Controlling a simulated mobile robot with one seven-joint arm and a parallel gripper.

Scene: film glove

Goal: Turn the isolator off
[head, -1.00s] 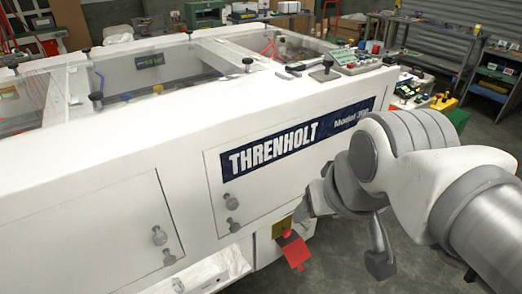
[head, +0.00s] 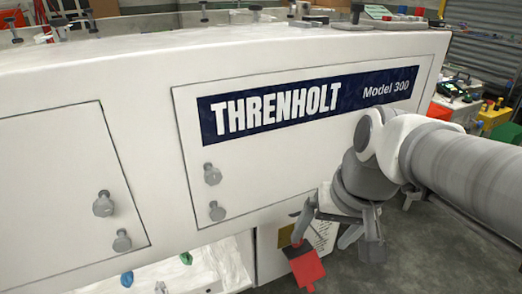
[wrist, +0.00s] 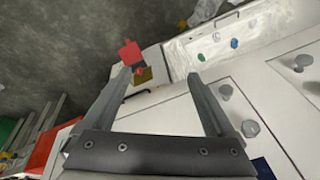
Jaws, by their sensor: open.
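The isolator shows low on the right end of the white machine as a yellow plate (head: 285,236) with a red piece (head: 305,268) hanging out in front of it. In the wrist view the yellow plate (wrist: 144,77) carries a small red part, and the flat red piece (wrist: 130,52) sticks out beyond it. My gripper (head: 322,238) is open and empty, beside and slightly above the red piece. In the wrist view my gripper (wrist: 159,75) has its left fingertip close to the red piece. I cannot tell whether they touch. The fingers partly cover the plate.
The white machine's front panel (head: 150,80) has grey knobs (head: 103,204) standing out. An open bay (head: 200,265) with coloured knobs lies left of the isolator. Grey floor (head: 420,250) is free to the right. A yellow box (head: 495,115) stands behind.

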